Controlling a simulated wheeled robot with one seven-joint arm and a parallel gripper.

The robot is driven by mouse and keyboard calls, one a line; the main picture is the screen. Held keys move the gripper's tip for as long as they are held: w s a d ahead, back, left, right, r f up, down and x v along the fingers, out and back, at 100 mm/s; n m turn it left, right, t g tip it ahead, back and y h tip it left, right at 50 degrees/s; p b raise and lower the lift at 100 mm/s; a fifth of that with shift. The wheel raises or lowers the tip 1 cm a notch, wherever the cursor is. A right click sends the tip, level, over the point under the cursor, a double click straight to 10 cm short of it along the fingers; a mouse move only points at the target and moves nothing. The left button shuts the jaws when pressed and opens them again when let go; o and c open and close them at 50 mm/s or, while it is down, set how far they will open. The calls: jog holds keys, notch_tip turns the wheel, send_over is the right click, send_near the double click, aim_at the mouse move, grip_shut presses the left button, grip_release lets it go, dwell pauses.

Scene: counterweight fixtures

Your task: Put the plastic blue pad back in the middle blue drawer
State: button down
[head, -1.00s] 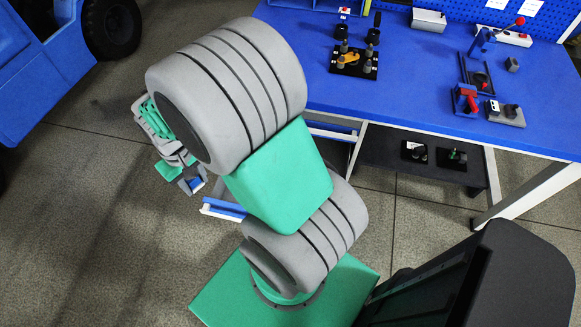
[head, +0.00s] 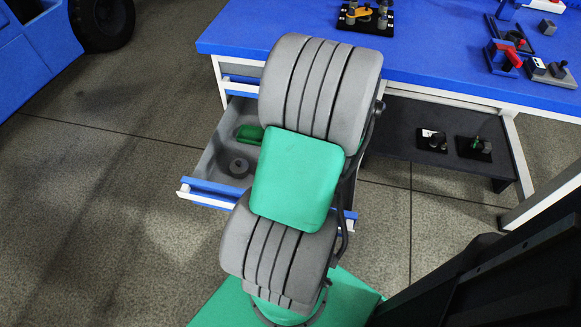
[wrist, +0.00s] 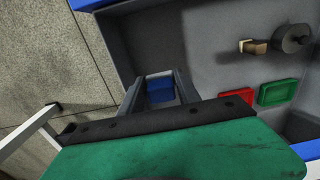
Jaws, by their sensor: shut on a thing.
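My gripper (wrist: 160,84) is shut on the small blue pad (wrist: 160,92), which shows between its two grey fingers in the wrist view. An open drawer (head: 212,187) with a blue front and grey inside stands out from the bench in the head view. In the wrist view my gripper and the pad are over the drawer's grey interior (wrist: 225,70), beside its other contents. I cannot tell the pad's height above the drawer floor. In the head view my arm hides the gripper, the pad and the drawer's right part.
The drawer holds a red pad (wrist: 237,95), a green pad (wrist: 277,92), a dark round weight (wrist: 291,38) and a small tan block (wrist: 255,46). A shut drawer front (head: 240,82) lies above it. The blue bench top (head: 440,60) carries several fixtures.

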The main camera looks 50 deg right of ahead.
jog(key=w+a+f+b, duration=0.1)
jog(key=w+f, duration=0.2)
jog(key=w+a+f+b, duration=0.1)
jog(key=w+f, duration=0.1)
jog(key=w, duration=0.2)
jog(key=w+a+f+b, duration=0.1)
jog(key=w+f, duration=0.2)
jog(key=w, duration=0.1)
jog(key=shift+w+a+f, duration=0.1)
jog(key=shift+a+f, duration=0.25)
jog(key=shift+a, duration=0.05)
jog(key=f+b, duration=0.1)
jog(key=f, duration=0.2)
jog(key=shift+w+f+b, duration=0.2)
jog(key=shift+f+b, duration=0.1)
jog(key=shift+b, duration=0.1)
jog(key=shift+r, duration=0.1)
jog(key=c, duration=0.9)
grip_release()
jog(key=shift+o, duration=0.2)
